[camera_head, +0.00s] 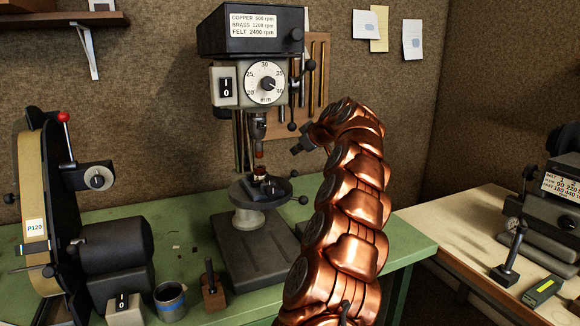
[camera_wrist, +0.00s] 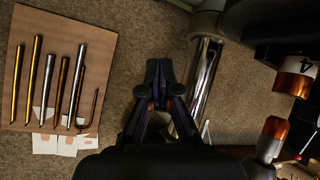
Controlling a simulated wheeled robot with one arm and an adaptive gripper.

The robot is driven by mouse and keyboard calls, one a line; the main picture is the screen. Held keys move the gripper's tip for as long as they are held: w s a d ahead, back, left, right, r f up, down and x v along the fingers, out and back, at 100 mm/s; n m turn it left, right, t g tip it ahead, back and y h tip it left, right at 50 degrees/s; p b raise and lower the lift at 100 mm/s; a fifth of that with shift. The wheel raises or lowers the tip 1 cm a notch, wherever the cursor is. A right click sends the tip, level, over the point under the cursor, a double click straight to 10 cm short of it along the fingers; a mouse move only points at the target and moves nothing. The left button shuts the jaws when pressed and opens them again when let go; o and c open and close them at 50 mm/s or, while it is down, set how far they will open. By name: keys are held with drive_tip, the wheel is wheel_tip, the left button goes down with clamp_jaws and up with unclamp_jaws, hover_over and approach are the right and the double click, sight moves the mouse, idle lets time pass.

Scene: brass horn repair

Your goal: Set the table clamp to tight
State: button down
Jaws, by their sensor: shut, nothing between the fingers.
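The drill press stands on the green bench, with a round work table (camera_head: 238,190) around its column. A dark lever with a ball end (camera_head: 303,200) sticks out at the right of this table; it looks like the table clamp, but I cannot read its setting. A small copper-coloured piece (camera_head: 260,172) sits on the table under the chuck (camera_head: 258,128). My gripper (camera_head: 297,150) is in the air right of the chuck, above the lever and apart from it. In the wrist view my gripper (camera_wrist: 160,72) is shut and empty, beside the bright column (camera_wrist: 205,80).
The press head (camera_head: 250,32) has a dial (camera_head: 266,83) and a ball-ended feed lever (camera_head: 310,66) close to my arm. A rod board (camera_wrist: 60,65) hangs on the wall. A belt sander (camera_head: 110,255), a mug (camera_head: 170,300) and a handled block (camera_head: 212,288) stand left.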

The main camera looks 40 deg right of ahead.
sight(292, 172)
drive_tip(key=shift+w, duration=0.1)
drive_tip(key=shift+p+x, duration=2.1)
drive_tip(key=shift+x, duration=2.9)
drive_tip(key=shift+s+d+f+p, duration=0.2)
drive_tip(key=shift+s+f+p, duration=0.25)
drive_tip(key=shift+s, duration=0.4)
drive_tip(key=shift+s+d+f+p, duration=0.25)
drive_tip(key=shift+s+f, duration=0.35)
drive_tip(key=shift+s, duration=0.3)
drive_tip(key=shift+a+f+b, duration=0.1)
drive_tip(key=shift+f+b, duration=0.2)
drive_tip(key=shift+b, duration=0.6)
